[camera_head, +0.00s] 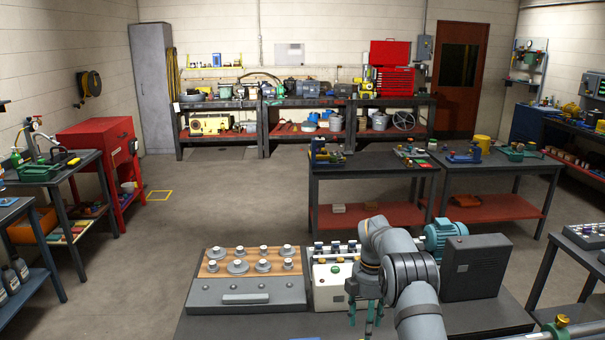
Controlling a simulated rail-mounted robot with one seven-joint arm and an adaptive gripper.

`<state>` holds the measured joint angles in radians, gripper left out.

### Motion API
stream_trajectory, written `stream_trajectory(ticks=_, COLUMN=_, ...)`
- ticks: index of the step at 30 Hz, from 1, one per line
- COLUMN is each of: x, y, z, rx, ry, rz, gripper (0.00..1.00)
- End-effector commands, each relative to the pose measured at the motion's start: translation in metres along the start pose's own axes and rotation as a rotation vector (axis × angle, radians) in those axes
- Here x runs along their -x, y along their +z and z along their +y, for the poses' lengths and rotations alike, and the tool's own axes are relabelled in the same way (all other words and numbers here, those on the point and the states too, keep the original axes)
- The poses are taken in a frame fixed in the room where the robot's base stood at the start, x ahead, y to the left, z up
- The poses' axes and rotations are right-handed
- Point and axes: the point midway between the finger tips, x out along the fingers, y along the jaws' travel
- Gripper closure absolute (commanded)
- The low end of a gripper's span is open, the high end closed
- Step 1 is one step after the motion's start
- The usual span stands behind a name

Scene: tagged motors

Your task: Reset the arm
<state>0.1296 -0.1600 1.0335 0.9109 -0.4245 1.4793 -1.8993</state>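My arm (408,272) reaches in from the bottom edge over the near bench and bends down at its wrist. My gripper (364,314) hangs below the wrist, in front of the white control box (328,284). Its thin green fingers point down with a gap between them, and I see nothing held in them. The fingertips are small in this view, and I cannot tell how high they are above the bench. A teal motor (442,236) stands behind the arm, partly hidden by it.
On the near bench (270,328), a grey case with a wooden top (250,280) holds several round metal parts. A dark box (475,268) stands close to the right of my arm. Workbenches (372,165) with tools stand farther back. The floor (225,205) at centre left is clear.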

Motion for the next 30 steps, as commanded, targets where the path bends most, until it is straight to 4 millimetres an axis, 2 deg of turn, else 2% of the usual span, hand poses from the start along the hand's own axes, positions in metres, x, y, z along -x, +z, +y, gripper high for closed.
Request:
stream_trajectory(ticks=1, x=-0.012, y=0.0, z=-0.002, rx=0.001, ry=-0.006, rz=0.0, gripper=0.49)
stream_trajectory(ticks=9, x=-0.072, y=-0.001, z=-0.001, rx=0.001, ry=-0.003, rz=0.001, gripper=0.49)
stream_trajectory(ticks=30, x=-0.072, y=-0.001, z=-0.003, rx=-0.942, ry=0.002, rz=0.048, gripper=0.49)
